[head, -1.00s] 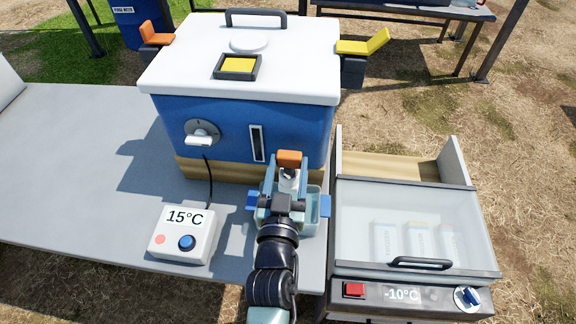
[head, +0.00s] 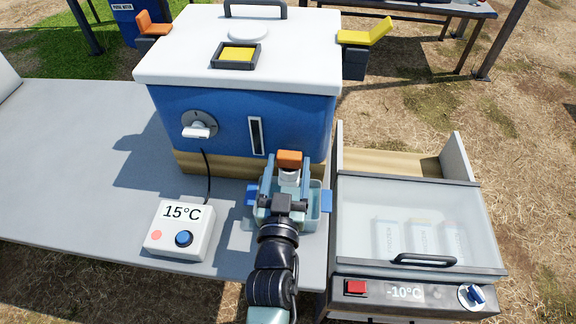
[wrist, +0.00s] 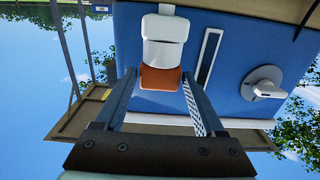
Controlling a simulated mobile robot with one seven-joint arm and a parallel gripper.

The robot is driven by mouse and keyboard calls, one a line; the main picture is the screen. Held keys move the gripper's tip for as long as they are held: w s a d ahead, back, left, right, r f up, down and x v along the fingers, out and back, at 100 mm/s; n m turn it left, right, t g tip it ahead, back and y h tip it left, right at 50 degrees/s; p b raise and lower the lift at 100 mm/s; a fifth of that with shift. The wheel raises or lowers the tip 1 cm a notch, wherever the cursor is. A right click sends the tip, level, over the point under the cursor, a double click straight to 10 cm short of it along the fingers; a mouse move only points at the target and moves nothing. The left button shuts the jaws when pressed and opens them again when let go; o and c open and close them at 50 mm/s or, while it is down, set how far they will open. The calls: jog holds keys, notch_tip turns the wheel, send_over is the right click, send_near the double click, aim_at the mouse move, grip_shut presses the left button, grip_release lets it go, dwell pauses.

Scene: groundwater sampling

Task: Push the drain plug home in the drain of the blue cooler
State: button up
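The blue cooler (head: 232,130) with a white lid stands on the grey table. Low on its front, by the right corner, is an orange block (head: 289,159) with a white fitting (head: 289,176) below it. I take these as the drain and its plug; how deep the plug sits cannot be told. The wrist view, upside down, shows the orange block (wrist: 160,79) and the white fitting (wrist: 165,40). My gripper (head: 287,172) points at the cooler front. Its fingers (wrist: 158,82) are spread on either side of the orange block, with narrow gaps visible.
A pale blue tray (head: 313,205) lies under my gripper. A controller reading 15°C (head: 180,230) stands to the left, cabled to a knob (head: 199,126) on the cooler. A glass-lidded freezer (head: 412,225) stands close on the right. The table's left part (head: 60,170) is clear.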

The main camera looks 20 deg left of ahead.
jog(key=o, duration=0.3)
jog(key=v, duration=1.3)
jog(key=shift+r, duration=0.1)
